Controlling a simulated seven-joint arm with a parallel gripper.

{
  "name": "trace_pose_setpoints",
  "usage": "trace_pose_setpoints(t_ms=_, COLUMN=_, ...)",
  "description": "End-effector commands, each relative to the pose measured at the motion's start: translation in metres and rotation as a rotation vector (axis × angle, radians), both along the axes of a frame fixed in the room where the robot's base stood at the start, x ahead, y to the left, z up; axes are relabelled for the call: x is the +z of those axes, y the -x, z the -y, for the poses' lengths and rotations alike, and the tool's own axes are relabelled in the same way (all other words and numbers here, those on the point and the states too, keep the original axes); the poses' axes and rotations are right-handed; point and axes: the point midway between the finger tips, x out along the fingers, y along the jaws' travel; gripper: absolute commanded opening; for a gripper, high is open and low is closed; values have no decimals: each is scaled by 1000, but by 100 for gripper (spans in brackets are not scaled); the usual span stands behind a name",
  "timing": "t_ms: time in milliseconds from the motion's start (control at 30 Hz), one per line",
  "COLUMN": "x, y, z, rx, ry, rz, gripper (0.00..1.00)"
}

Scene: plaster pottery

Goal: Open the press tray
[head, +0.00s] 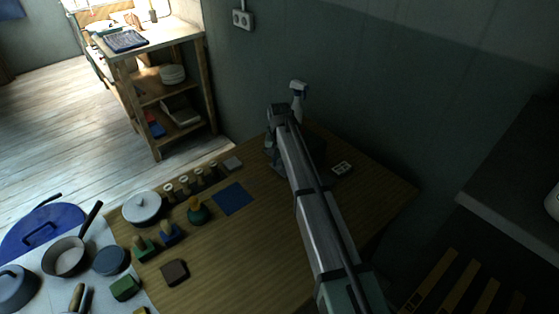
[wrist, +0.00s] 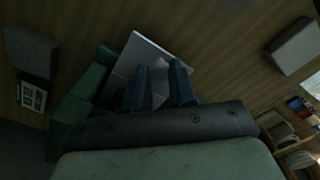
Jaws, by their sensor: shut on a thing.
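In the wrist view, the press tray (wrist: 150,48) is a pale grey, flat, square-cornered piece, seen from above and tilted in the picture. A green press body (wrist: 85,95) stands beside it on the left. My gripper (wrist: 160,82) has its two blue fingers over the tray's near part, closed on a pale piece of it between them. The tray's near edge is hidden behind my fingers and wrist. In the head view, my arm covers most of the press, and a dark part (head: 316,146) shows right of the arm; my fingertips cannot be made out there.
A spray bottle (head: 298,92) stands behind my arm near the wall. A small card-like item (head: 342,168) lies to the right. A blue square (head: 232,198), stamps and a lidded pot (head: 142,207) occupy the left side. The front middle of the wooden table (head: 255,255) is clear.

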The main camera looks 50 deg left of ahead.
Motion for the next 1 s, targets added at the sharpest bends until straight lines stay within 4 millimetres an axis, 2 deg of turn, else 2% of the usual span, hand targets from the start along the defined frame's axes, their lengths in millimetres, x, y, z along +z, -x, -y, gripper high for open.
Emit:
trace_pose_setpoints(t_ms=233, x=0, y=0, z=0, rx=0, ry=0, rz=0, gripper=0)
trace_pose_setpoints(t_ms=333, x=0, y=8, z=0, rx=2, ry=0, rz=0, gripper=0)
trace_pose_setpoints(t_ms=433, x=0, y=28, z=2, rx=3, ry=0, rz=0, gripper=0)
trace_pose_setpoints(t_ms=700, x=0, y=97, z=1, rx=3, ry=-1, rz=0, gripper=0)
trace_pose_setpoints(t_ms=833, x=0, y=115, z=1, rx=2, ry=-1, rz=0, gripper=0)
trace_pose_setpoints(t_ms=1000, x=0, y=122, z=0, rx=0, ry=-1, rz=0, gripper=0)
